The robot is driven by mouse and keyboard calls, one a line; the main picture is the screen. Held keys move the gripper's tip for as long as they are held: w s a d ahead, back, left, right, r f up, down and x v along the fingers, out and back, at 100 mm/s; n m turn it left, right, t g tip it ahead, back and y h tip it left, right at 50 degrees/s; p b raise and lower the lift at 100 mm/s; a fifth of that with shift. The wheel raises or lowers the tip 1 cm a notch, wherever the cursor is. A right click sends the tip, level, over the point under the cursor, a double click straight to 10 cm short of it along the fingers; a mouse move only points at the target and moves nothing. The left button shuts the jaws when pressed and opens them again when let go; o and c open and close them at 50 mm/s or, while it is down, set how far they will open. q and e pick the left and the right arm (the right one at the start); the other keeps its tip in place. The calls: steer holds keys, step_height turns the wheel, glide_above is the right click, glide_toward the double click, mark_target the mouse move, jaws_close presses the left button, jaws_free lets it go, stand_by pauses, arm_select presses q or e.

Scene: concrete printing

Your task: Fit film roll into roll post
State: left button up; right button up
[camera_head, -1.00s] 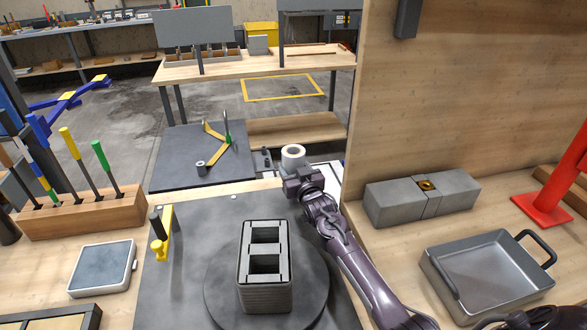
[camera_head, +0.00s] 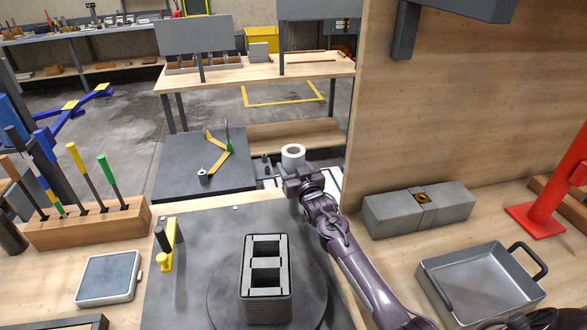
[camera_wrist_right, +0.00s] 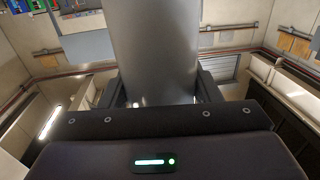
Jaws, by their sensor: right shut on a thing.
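The film roll (camera_head: 293,151) is a pale upright cylinder with an open core at its top. My right gripper (camera_head: 298,174) is shut around it, beyond the far edge of the dark plate. In the right wrist view the roll (camera_wrist_right: 155,50) is a large smooth grey cylinder between the two fingers. Its lower end is mostly hidden behind the gripper. I cannot pick out the roll post for certain; small dark upright pieces (camera_head: 266,164) stand just left of the roll. My left gripper is not in view.
A printed block with two openings (camera_head: 266,288) stands on a round turntable in front. A wooden panel (camera_head: 450,100) rises at the right, with a dark bracket (camera_head: 405,30) hanging above. A grey pan (camera_head: 480,280) and a tool rack (camera_head: 88,222) flank the workspace.

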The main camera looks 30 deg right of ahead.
mark_target(294, 156)
step_height(294, 156, up, 4)
steer(key=p, duration=0.3)
steer(key=shift+r, duration=0.15)
stand_by(0.5)
